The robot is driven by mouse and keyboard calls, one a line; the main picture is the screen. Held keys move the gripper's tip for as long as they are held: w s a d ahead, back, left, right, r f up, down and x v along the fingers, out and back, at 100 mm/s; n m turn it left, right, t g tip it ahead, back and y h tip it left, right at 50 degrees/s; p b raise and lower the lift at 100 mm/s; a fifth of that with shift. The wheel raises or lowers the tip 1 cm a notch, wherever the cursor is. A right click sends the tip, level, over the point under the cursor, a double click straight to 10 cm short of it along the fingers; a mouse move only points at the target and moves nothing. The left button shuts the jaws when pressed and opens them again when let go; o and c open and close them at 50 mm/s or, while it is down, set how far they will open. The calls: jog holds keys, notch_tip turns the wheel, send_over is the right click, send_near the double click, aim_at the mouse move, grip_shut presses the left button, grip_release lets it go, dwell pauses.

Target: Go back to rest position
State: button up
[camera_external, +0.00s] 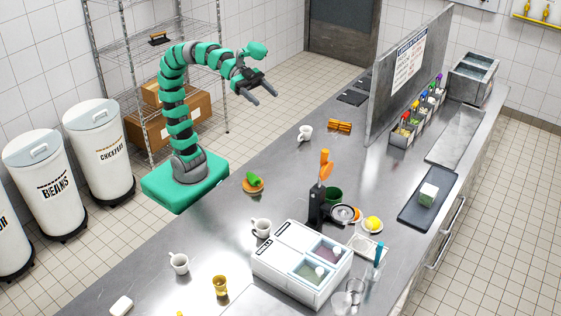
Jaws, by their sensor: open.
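My gripper (262,92) is at the end of my raised green and grey arm, at the upper middle of the view. Its two dark fingers are apart, with nothing between them. It hangs in the air above the far left side of the steel counter (225,228), clear of every object. My arm rises from its green base at the counter's left edge and bends over to the right.
White mugs (305,132) stand along the counter's left side. A grey partition (410,70) rises behind. Wire shelving (215,40) stands behind my arm.

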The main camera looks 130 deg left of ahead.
jog(key=s+a+r+n+y, duration=0.2)
jog(key=s+a+r, duration=0.1)
jog(key=shift+s+a+t+y, duration=0.3)
jog(key=shift+s+t, duration=0.05)
jog(key=shift+t, duration=0.05)
jog(key=shift+r+p, duration=0.35)
jog(key=shift+r, duration=0.05)
dwell(0.6)
